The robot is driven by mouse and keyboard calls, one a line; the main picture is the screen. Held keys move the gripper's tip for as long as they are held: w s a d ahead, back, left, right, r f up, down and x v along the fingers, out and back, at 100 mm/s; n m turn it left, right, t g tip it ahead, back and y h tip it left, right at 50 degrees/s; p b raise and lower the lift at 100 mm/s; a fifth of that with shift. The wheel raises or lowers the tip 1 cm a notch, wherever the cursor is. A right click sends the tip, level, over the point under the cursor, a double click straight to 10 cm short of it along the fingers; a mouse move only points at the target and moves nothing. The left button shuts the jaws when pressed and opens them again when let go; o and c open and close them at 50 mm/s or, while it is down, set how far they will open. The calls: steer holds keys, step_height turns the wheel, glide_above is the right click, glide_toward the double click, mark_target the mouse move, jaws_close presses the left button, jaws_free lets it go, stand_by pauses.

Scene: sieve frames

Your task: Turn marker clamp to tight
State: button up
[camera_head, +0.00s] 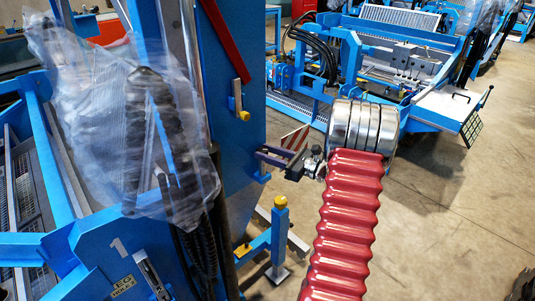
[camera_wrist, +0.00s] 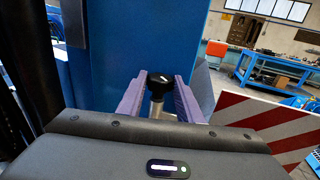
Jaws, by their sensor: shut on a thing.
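The marker clamp shows in the wrist view as a black knob (camera_wrist: 160,78) with a pale line on its top, on a metallic stem. My gripper (camera_wrist: 162,96) is shut on the knob, with one purple finger on each side of it. In the head view my gripper (camera_head: 270,157) reaches left to the side of the blue upright (camera_head: 236,130). The knob cannot be made out there. A red-and-white striped marker board (camera_head: 295,137) shows just above my gripper; in the wrist view the striped board (camera_wrist: 255,125) fills the lower right.
Clear crumpled plastic sheeting (camera_head: 115,125) and dark hoses hang on the blue machine at left. A yellow-topped blue post (camera_head: 280,232) stands below my gripper. Another blue machine (camera_head: 400,55) stands behind. Open concrete floor (camera_head: 450,195) lies at right.

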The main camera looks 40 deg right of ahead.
steer(key=shift+a+m+h, duration=0.1)
steer(key=shift+m+h, duration=0.3)
steer(key=shift+h, duration=0.2)
steer(key=shift+a+m+t+h, duration=0.15)
steer(key=shift+m+t+h, duration=0.1)
steer(key=shift+m+h, duration=0.7)
steer(key=shift+a+m+t+h, duration=0.2)
steer(key=shift+m+h, duration=0.35)
steer(key=shift+h, duration=0.8)
steer(key=shift+a+m+g+h, duration=0.2)
steer(key=shift+m+h, duration=0.7)
steer(key=shift+h, duration=0.5)
steer(key=shift+a+m+g+h, duration=0.15)
steer(key=shift+m+h, duration=0.75)
steer(key=shift+h, duration=0.5)
steer(key=shift+d+m+h, duration=0.1)
steer(key=shift+m+h, duration=0.2)
steer(key=shift+h, duration=0.1)
steer(key=o, duration=0.8)
steer(key=shift+c, duration=0.2)
